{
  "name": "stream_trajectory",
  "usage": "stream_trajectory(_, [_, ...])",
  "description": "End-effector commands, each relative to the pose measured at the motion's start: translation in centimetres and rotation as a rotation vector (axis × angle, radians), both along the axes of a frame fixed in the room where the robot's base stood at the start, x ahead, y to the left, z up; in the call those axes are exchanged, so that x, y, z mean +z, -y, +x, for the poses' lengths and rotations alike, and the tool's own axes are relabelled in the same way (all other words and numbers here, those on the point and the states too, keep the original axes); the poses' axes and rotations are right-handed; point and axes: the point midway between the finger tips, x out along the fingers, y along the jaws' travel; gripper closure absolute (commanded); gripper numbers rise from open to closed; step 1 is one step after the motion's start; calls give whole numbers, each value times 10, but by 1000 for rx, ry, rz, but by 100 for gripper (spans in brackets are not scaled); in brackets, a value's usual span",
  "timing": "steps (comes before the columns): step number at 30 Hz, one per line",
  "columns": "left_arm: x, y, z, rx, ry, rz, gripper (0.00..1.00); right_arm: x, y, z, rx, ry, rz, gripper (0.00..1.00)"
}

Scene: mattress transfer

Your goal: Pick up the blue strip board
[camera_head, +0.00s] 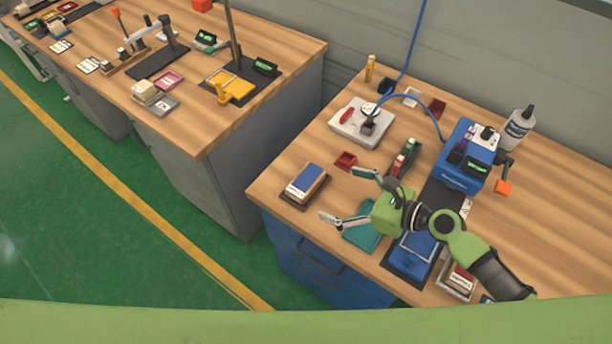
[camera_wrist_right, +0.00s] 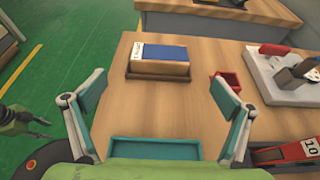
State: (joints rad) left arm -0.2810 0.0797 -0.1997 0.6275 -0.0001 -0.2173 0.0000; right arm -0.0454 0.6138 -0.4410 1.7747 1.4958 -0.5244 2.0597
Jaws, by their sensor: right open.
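A blue strip board (camera_head: 312,178) lies on top of a stack with a white labelled end, in a shallow brown tray (camera_head: 291,199) near the left edge of the right bench. In the right wrist view the blue strip (camera_wrist_right: 166,53) is ahead, beyond the fingertips. My right gripper (camera_head: 345,195) is open and empty, right of the tray, with its fingers spread toward it. In the right wrist view its teal fingers (camera_wrist_right: 157,92) stand apart with bare bench between them. A green part with dark finger-like ends, likely my left gripper (camera_wrist_right: 36,122), shows at the left edge, too unclear to judge.
A small red bin (camera_head: 346,161) and a grey fixture (camera_head: 350,130) stand behind my right gripper. A teal tray (camera_head: 362,238) lies below it. A blue machine (camera_head: 460,178) and white bottle (camera_head: 518,128) stand to the right. A second bench (camera_head: 200,140) is across a gap.

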Motion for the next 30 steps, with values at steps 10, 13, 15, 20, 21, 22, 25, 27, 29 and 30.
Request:
stream_trajectory(10, [2,-3,-45,0,-62,5,67,-19,-38,28,2,3,-2,4])
stream_trajectory(13, [4,-1,-22,0,-30,2,67,-20,-43,31,2,3,-2,4])
stream_trajectory(15, [8,0,-8,0,-9,0,67,-22,-50,36,2,4,-1,4])
stream_trajectory(20, [10,0,-4,0,-4,0,67,-32,-70,50,2,3,-1,4])
stream_trajectory(21, [9,0,-7,0,-8,0,67,-34,-73,52,1,2,-2,4])
stream_trajectory(22, [9,0,-9,0,-11,0,67,-35,-75,54,1,3,-1,4])
stream_trajectory(25, [8,-1,-18,0,-25,1,67,-38,-79,57,1,2,-2,4])
stream_trajectory(27, [8,-1,-23,0,-32,2,67,-38,-79,57,2,2,-3,4])
stream_trajectory(29, [8,-1,-26,0,-35,3,67,-38,-79,57,2,2,-3,4])
stream_trajectory(30, [8,-1,-27,0,-37,3,67,-38,-79,57,2,2,-3,4])
